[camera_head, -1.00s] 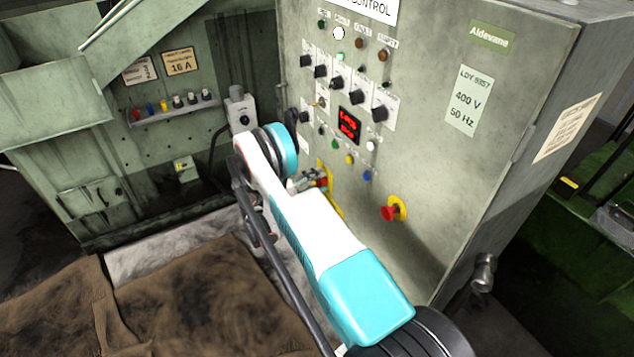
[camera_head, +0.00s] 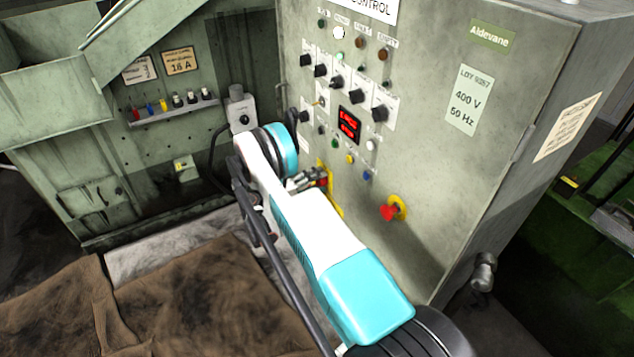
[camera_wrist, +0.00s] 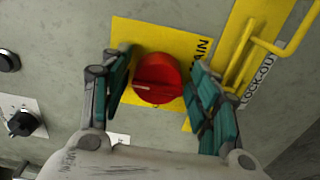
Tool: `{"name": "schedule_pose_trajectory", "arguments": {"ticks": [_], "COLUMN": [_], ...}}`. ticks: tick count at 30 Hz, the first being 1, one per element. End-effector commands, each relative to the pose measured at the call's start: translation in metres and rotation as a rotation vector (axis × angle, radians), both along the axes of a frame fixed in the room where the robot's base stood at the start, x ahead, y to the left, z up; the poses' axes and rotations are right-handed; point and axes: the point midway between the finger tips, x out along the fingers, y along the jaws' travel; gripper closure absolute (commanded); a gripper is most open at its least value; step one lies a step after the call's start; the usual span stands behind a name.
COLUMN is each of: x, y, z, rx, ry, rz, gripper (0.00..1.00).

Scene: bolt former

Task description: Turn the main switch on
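The main switch is a round red knob (camera_wrist: 158,79) on a yellow plate (camera_wrist: 141,38) lettered "MAIN", seen in the wrist view. A pale mark runs across the left of the knob. My gripper (camera_wrist: 163,85) has its two fingers apart, one on each side of the knob. I cannot tell whether the fingers touch it. In the head view my gripper (camera_head: 308,181) is at the cabinet's yellow plate (camera_head: 334,198), and my arm hides part of that area.
A yellow lock-out bar (camera_wrist: 262,45) stands right of the switch. A black knob (camera_wrist: 21,123) is at left. In the head view a red emergency button (camera_head: 389,213) is to the right on the control cabinet (camera_head: 450,180). A lit red display (camera_head: 349,124) is above.

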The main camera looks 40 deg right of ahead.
Motion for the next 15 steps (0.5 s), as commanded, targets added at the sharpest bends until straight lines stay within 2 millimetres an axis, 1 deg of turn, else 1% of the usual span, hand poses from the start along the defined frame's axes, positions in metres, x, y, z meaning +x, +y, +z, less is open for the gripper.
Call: {"name": "schedule_pose_trajectory", "arguments": {"ticks": [10, 13, 15], "x": [0.001, 0.003, 0.005], "y": [0.001, 0.007, 0.015], "z": [0.001, 0.001, 0.001], "rx": [-0.001, -0.001, -0.001], "ry": [0.001, 0.001, 0.001], "rz": [0.001, 0.003, 0.002], "gripper": [0.37, 0.37, 0.37]}}
